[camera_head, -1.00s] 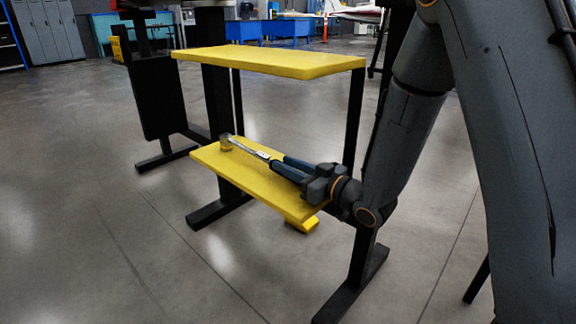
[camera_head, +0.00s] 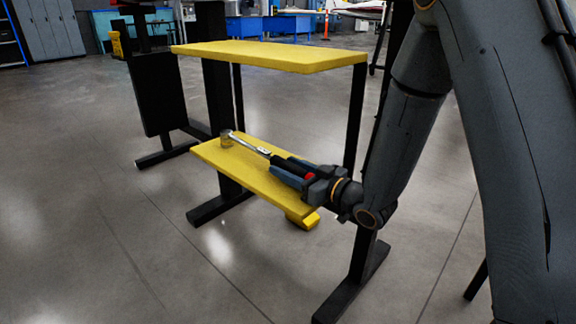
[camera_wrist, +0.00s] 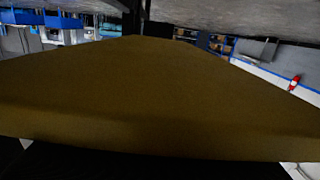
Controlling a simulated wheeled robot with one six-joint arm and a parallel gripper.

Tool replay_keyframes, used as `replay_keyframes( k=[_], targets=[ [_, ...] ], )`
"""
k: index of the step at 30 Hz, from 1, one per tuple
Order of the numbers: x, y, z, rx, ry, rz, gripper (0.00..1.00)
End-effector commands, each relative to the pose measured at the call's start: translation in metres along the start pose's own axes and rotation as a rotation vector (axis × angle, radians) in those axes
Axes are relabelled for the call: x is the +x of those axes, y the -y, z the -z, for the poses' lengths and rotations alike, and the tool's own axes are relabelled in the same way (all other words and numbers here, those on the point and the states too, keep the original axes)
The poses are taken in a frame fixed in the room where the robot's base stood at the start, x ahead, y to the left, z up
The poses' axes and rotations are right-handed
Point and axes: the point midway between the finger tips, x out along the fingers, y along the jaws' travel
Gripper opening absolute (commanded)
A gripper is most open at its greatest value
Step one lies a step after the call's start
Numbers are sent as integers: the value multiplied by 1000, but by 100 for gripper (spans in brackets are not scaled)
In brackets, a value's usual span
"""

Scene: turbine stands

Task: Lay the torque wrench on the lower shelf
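In the head view the torque wrench (camera_head: 248,144) lies along the yellow lower shelf (camera_head: 232,167). Its round head is at the far left end, with a bright shaft and a black handle (camera_head: 288,166) with a red part. My gripper (camera_head: 289,168) is low over the shelf's right end, its blue-grey fingers spread on either side of the handle. The handle shows between them. Whether a finger still touches it is too small to tell. The wrist view shows neither the wrench nor the fingers.
The yellow upper shelf (camera_head: 270,54) spans above the lower one. Black stand legs (camera_head: 352,270) reach the floor. A shaded yellow-brown board (camera_wrist: 160,95) fills the wrist view; I cannot tell which shelf it is. Open concrete floor (camera_head: 90,240) lies in front.

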Motion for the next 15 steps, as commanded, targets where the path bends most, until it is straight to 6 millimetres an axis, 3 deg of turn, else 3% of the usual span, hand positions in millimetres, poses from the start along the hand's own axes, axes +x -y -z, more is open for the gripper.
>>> replay_keyframes(
  k=[2,4,15],
  targets=[
    [0,-1,1,-1,-2,-1,45],
    [0,-1,0,0,1,-1,52],
    [-4,-1,3,-2,-3,-2,52]
  ],
)
